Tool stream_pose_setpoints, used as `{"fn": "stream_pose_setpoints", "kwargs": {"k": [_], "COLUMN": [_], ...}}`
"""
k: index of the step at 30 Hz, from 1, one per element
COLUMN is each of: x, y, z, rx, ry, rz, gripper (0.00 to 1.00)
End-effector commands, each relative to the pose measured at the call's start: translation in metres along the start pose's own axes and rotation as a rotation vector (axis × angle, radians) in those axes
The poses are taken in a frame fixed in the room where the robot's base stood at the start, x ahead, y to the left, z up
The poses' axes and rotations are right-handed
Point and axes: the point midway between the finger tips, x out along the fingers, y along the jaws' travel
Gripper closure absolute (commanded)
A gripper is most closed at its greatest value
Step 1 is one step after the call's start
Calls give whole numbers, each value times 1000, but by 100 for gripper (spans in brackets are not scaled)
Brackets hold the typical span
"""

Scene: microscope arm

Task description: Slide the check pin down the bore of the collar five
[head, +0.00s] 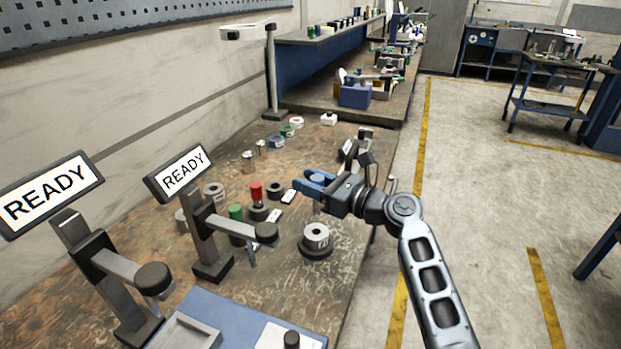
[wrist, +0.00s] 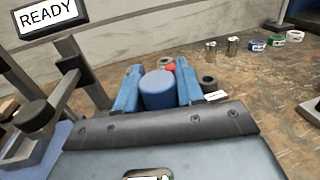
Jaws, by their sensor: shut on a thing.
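The check pin has a blue round head (head: 318,177), held between the two blue fingers of my gripper (head: 314,182). The blue head also shows between the fingers in the wrist view (wrist: 159,90). A short grey length of the pin shows below the fingers in the head view. A pale grey collar (head: 316,232) with a dark bore sits on a dark round base, below and near the pin. The pin is above the collar and apart from it. The mark on the collar's side is too small to read surely. The collar is hidden in the wrist view.
Red-topped (head: 257,192) and green-topped (head: 236,212) pieces stand left of the collar, with grey rings (head: 214,191) behind. Two stands with READY signs (head: 183,171) and arms rise at the left. A blue tray (head: 215,310) lies in front. Tape rolls (head: 277,141) lie farther back.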

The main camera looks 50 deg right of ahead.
Motion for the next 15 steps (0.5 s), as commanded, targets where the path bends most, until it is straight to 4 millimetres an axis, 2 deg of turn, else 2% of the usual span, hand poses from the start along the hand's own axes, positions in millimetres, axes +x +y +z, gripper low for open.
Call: {"fn": "stream_pose_setpoints", "kwargs": {"k": [9,15], "x": [0,0], "y": [0,0], "z": [-31,-42], "rx": [1,-1], "ry": [-1,-1], "rz": [0,0], "gripper": [100,100]}}
